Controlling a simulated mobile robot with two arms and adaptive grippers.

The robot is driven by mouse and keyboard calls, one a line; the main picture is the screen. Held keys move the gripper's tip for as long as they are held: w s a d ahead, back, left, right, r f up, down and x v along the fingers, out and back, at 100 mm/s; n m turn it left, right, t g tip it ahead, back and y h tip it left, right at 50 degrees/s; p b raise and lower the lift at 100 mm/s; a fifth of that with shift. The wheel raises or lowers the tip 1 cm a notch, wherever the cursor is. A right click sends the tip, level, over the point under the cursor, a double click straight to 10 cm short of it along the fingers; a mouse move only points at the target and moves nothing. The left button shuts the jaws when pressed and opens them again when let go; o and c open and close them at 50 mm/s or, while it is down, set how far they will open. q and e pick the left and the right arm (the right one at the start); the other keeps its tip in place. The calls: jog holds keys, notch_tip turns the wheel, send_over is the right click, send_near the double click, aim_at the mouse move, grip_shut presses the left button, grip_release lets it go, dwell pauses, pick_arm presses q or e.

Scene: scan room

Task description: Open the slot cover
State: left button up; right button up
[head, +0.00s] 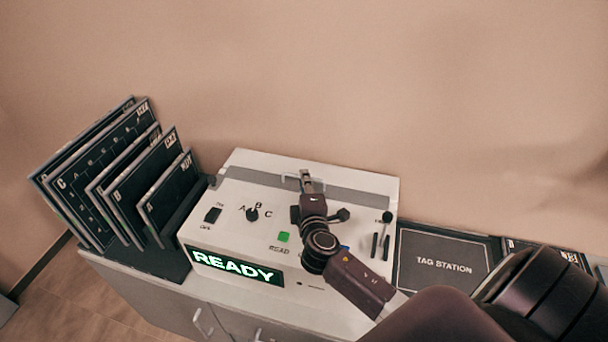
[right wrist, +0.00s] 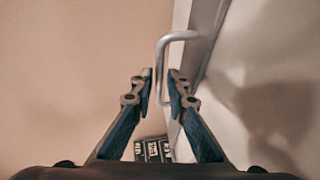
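The slot cover (head: 250,182) is a long grey strip along the back of the white machine's top (head: 230,212). It looks closed, lying flat. A thin metal handle (head: 287,178) stands up from it. My right gripper (head: 306,177) is over the strip at this handle, its arm reaching in from the lower right. In the right wrist view, the bent handle (right wrist: 178,36) rises beside the grey strip (right wrist: 205,38), and one leg runs down between the fingertips (right wrist: 160,80). The fingers are apart, with small gaps to the handle. My left gripper is not in view.
Dark panels (head: 120,180) stand in a rack at left. A dark TAG STATION pad (head: 443,262) lies at right. A wall is close behind.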

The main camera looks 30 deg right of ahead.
jog(key=shift+x, duration=0.95)
grip_shut()
